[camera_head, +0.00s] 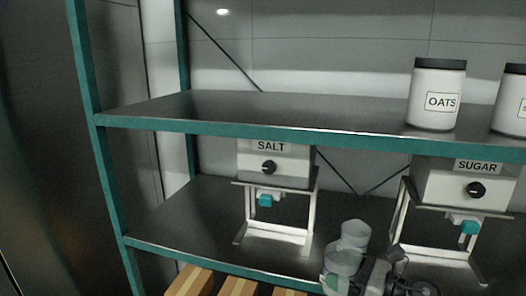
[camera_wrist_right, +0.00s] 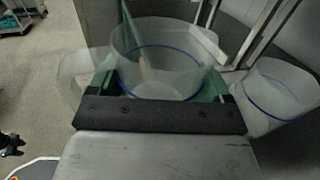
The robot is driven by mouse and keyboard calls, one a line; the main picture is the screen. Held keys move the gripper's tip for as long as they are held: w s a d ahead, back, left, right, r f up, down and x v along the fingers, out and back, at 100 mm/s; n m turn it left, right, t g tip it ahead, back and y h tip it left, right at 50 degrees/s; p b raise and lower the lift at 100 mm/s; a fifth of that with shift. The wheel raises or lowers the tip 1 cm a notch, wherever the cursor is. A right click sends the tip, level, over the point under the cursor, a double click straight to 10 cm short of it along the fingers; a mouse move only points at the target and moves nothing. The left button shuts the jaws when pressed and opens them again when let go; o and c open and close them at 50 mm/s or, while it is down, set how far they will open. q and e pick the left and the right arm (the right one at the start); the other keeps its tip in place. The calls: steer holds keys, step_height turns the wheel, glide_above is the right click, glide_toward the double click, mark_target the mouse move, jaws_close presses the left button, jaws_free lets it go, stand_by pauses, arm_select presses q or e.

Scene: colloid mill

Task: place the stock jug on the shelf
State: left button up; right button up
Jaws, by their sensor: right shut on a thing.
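The stock jug, a clear jug with a blue line inside, is between the fingers of my right gripper (camera_wrist_right: 165,92) in the right wrist view, where the jug (camera_wrist_right: 160,50) shows upright. In the head view the jug (camera_head: 342,264) is at the bottom centre, in front of the lower shelf's front edge, with my right gripper (camera_head: 362,280) beside it. The shelf is a teal-framed rack with an upper board (camera_head: 300,112) and a lower board (camera_head: 190,215). The jug's base is hidden. My left gripper is not in view.
A second clear vessel (camera_head: 355,233) is just behind the jug; it also shows in the right wrist view (camera_wrist_right: 275,95). The SALT dispenser (camera_head: 272,165) and SUGAR dispenser (camera_head: 465,187) stand on the lower board. An OATS jar (camera_head: 436,95) stands above; the upper board's left is clear.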

steer(key=shift+s+a+f, duration=0.1)
steer(key=shift+s+f, duration=0.05)
steer(key=shift+s, duration=0.15)
steer(key=shift+s+a+f+m+t+h, duration=0.3)
steer(key=shift+a+f+m+t+h, duration=0.3)
steer(key=shift+a, duration=0.25)
steer(key=s+d+f+m+t+h, duration=0.1)
steer(key=s+f+m+t+h, duration=0.1)
steer(key=s+m+h, duration=0.3)
steer(key=s+d+f+m+t+h, duration=0.1)
steer(key=s+m+t+h, duration=0.3)
steer(key=s+h, duration=0.4)
steer(key=s+f+m, duration=0.1)
steer(key=s, duration=0.3)
steer(key=shift+s+d+f+t+h, duration=0.3)
steer(key=shift+d+f+t+h, duration=0.05)
steer(key=shift+d+t+h, duration=0.05)
steer(key=shift+a, duration=0.1)
